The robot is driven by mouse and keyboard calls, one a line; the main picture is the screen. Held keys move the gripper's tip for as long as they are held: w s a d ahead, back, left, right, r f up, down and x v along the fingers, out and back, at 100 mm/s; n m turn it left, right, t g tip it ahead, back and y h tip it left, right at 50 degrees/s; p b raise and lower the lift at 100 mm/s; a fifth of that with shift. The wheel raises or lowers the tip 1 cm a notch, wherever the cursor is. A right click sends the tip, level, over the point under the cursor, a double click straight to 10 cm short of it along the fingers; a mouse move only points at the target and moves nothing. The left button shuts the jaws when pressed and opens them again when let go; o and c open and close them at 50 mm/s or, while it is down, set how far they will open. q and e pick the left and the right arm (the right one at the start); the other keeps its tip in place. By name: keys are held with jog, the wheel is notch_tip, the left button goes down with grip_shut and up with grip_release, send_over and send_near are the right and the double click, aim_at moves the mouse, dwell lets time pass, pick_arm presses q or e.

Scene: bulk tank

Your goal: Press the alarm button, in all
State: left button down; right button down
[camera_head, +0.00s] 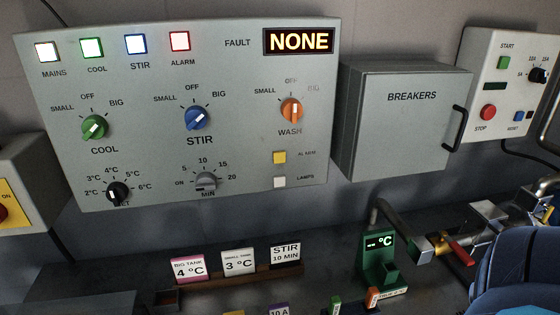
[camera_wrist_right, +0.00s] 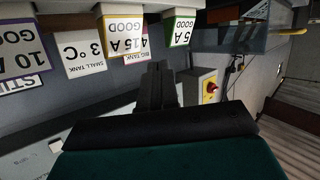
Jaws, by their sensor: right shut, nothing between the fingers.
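The alarm button (camera_head: 279,157) is a small yellow square at the lower right of the grey control panel (camera_head: 240,140) in the head view. Its label to the right is small and blurred. A white lamps button (camera_head: 280,182) sits just below it. The alarm lamp (camera_head: 180,41) at the panel's top shows red-white, and the fault display (camera_head: 299,41) reads NONE. My right gripper (camera_wrist_right: 158,72) shows in the right wrist view with its dark fingers together and nothing between them. Neither gripper shows in the head view. The wrist view does not show the yellow button.
An orange wash knob (camera_head: 291,110) sits above the button. A breakers box (camera_head: 400,120) stands out to the right of the panel. Below are a card rack (camera_head: 235,279) and a green thermometer (camera_head: 377,255). Upside-down cards, including a 3 °C card (camera_wrist_right: 82,52), show around the fingers.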

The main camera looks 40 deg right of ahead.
jog(key=w+d+r+m+t+h+b, duration=0.1)
jog(key=w+d+r+t+h, duration=0.15)
jog(key=r+t, duration=0.4)
jog(key=w+d+r+m+t+h+b, duration=0.2)
jog(key=w+r+t+h, duration=0.15)
jog(key=r, duration=0.65)
jog(key=s+d+r+m+g+h+b, duration=0.1)
jog(key=d+r+m+g+h, duration=0.2)
jog(key=d+m+g+h, duration=0.3)
jog(key=s+d+r+m+g+h+b, duration=0.1)
jog(key=s+d+r+m+g+h, duration=0.1)
jog(key=d+m+g+h, duration=0.4)
jog(key=shift+d+r+m+g+h, duration=0.5)
jog(key=shift+m+g+h, duration=0.9)
jog(key=shift+m+h, duration=1.4)
jog(key=shift+a+n+h, duration=0.1)
jog(key=shift+n+h, duration=0.5)
